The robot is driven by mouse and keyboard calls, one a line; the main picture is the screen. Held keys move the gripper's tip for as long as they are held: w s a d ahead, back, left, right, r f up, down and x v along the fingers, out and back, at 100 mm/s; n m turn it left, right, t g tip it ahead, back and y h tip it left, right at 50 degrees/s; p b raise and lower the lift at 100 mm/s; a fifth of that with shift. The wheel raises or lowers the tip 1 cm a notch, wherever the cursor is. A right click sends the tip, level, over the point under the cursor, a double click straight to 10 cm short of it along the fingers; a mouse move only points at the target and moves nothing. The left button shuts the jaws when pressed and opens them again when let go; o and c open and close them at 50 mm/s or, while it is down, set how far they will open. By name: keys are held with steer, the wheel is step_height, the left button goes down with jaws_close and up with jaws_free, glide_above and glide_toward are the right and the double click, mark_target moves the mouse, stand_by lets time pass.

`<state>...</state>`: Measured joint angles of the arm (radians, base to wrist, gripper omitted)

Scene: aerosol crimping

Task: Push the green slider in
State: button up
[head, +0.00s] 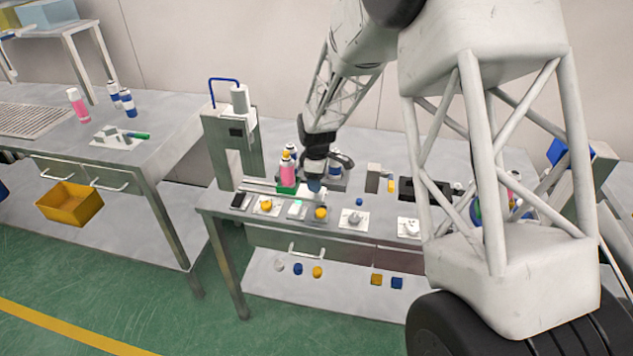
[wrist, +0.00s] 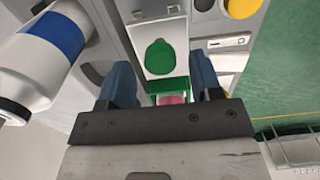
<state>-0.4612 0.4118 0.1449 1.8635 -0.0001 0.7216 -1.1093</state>
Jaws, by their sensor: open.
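The green slider (head: 287,188) is a small green block at the left of the middle table, with a pink can (head: 287,172) standing on it. In the wrist view a green block (wrist: 169,85), which looks like the slider, shows between my fingers, with a bit of pink just below it. My gripper (head: 315,183) points down to the right of the slider, above the row of cards. Its two blue fingers are apart with nothing held between them, as the wrist view (wrist: 162,72) shows. Whether a finger touches the slider cannot be told.
A grey press (head: 234,145) stands at the left end of the table. A white can with a blue band (wrist: 50,50) is close to the left finger. Several cards line the front edge.

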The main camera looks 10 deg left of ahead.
steer(key=shift+f, duration=0.6)
jaws_close()
